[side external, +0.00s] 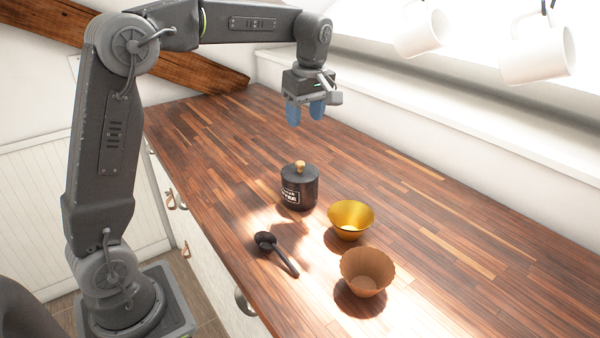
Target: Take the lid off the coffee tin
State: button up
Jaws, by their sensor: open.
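The coffee tin (298,195) is a dark, short cylinder with a white-lettered label, standing upright on the wooden counter. Its dark lid (287,174) sits on top and has a small light-wood knob (300,166). My gripper (306,118) has blue fingertips, points down and is open with nothing between the fingers. It hangs above the counter, higher in the picture than the tin and apart from it.
A gold bowl (351,216) and a brown fluted cup (367,271) stand right of the tin. A dark scoop (283,257) lies in front of it. White mugs (536,48) hang at the upper right. The counter's (420,210) far right is clear.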

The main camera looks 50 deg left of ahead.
aim_at(300, 162)
jog(key=f, duration=0.4)
jog(key=a+f, duration=0.1)
jog(key=f, duration=0.3)
jog(key=a+f, duration=0.1)
jog(key=f, duration=0.3)
jog(key=shift+f, duration=0.35)
jog(key=shift+c, duration=0.5)
grip_shut()
